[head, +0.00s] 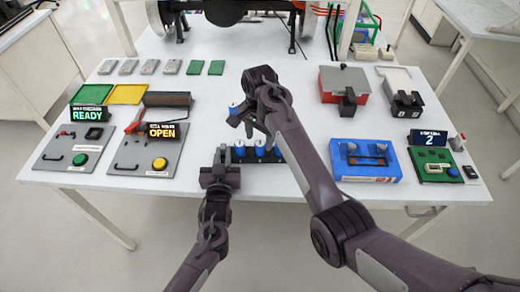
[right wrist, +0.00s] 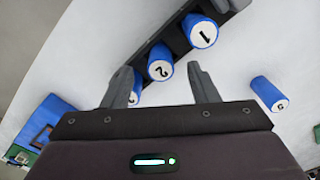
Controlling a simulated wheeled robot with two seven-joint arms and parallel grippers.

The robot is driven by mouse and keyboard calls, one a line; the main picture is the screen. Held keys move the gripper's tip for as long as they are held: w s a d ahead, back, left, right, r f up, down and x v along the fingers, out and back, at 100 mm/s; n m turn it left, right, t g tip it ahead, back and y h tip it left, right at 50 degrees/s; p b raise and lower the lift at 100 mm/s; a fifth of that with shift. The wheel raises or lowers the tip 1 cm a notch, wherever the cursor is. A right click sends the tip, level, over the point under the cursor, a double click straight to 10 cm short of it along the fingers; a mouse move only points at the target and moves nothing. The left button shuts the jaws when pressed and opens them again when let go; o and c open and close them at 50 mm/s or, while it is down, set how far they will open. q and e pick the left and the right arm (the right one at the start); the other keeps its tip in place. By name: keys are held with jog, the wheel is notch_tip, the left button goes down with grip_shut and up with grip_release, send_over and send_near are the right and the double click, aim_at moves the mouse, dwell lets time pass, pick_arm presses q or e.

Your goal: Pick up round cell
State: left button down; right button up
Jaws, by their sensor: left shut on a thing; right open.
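Several blue round cells with white numbered tops are in view. Cells 1 (right wrist: 204,33), 2 (right wrist: 160,65) and 3 (right wrist: 135,97) stand in a black rack (right wrist: 178,40); the rack also shows in the head view (head: 282,157). Another blue cell (right wrist: 268,93) is apart from the rack, and it shows in the head view (head: 234,108). My right gripper (right wrist: 163,86) is open and empty above the table; cells 2 and 3 appear between its fingers in the wrist view. My left gripper (head: 222,160) is shut on the rack's left end.
Two grey panels with READY (head: 91,115) and OPEN (head: 162,131) displays stand at left. A blue fixture (head: 365,162) and a green board with display 2 (head: 432,155) are at right. A red box (head: 343,84) stands behind. Bare white table lies between.

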aim_at(260, 144)
notch_tip(260, 144, down, 4)
jog(key=shift+w+d+f, duration=0.1)
jog(key=shift+w+f, duration=0.05)
jog(key=shift+f, duration=0.05)
jog(key=shift+c, duration=0.3)
jog(key=c, duration=1.1)
notch_tip(260, 144, up, 10)
jog(key=shift+r, duration=0.1)
pick_arm(q)
jog(key=c, duration=1.3)
grip_release()
jog(key=shift+s, duration=0.15)
